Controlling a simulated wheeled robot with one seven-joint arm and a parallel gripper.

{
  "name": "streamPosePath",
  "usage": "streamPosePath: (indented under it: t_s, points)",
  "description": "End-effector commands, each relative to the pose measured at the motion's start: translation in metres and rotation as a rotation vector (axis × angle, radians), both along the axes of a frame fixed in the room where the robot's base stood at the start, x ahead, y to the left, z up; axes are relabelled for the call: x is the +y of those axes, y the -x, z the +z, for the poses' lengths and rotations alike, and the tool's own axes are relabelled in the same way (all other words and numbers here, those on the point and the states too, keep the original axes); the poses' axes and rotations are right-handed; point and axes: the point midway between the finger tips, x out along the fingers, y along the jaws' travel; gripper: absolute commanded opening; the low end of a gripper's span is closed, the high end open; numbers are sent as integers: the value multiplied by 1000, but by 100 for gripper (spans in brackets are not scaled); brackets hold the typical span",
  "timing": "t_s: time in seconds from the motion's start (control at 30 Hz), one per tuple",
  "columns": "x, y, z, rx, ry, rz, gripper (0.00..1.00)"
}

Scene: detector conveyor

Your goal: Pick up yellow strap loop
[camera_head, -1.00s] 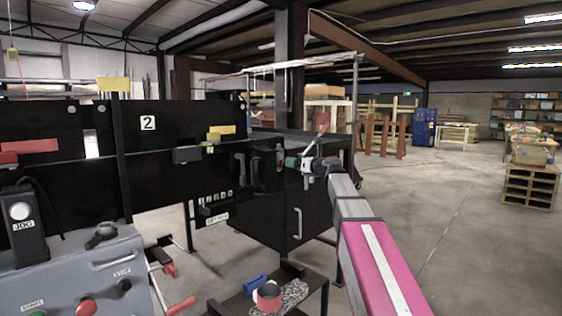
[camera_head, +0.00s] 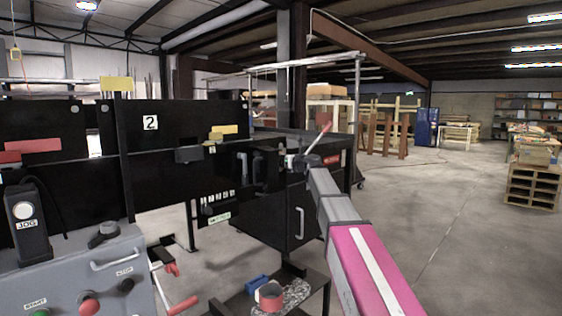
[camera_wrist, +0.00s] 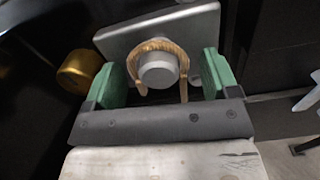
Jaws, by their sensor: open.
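The yellow strap loop (camera_wrist: 163,46) hangs over a round grey peg (camera_wrist: 159,69) in the wrist view. Its two ends hang down on either side of the peg. My gripper (camera_wrist: 165,82) is open, with one green finger left of the loop and the other right of it. I see gaps between the fingers and the strap, though the depth is hard to judge. In the head view my gripper (camera_head: 290,161) is small, at the dark cabinet's upper part, and I cannot make out the loop there.
A grey plate (camera_wrist: 195,22) stands behind the peg. A brass-coloured knob (camera_wrist: 78,70) is just left of the left finger. In the head view, a grey control box (camera_head: 75,270) is at lower left and a small stand (camera_head: 315,300) holds a red cup (camera_head: 269,297). Open floor lies to the right.

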Motion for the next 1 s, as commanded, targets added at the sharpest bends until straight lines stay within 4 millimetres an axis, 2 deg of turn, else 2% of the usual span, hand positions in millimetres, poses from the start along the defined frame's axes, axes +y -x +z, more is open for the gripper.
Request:
streamPosePath:
  t_s: [0.17,0.3,0.33,0.73,1.0]
  points:
    - [0,0,0,0,0,0,81]
    - [0,1,0,0,0,0,35]
    - [0,1,0,0,0,0,32]
    - [-1,1,2,0,0,-1,32]
    - [-23,25,1,0,0,-1,32]
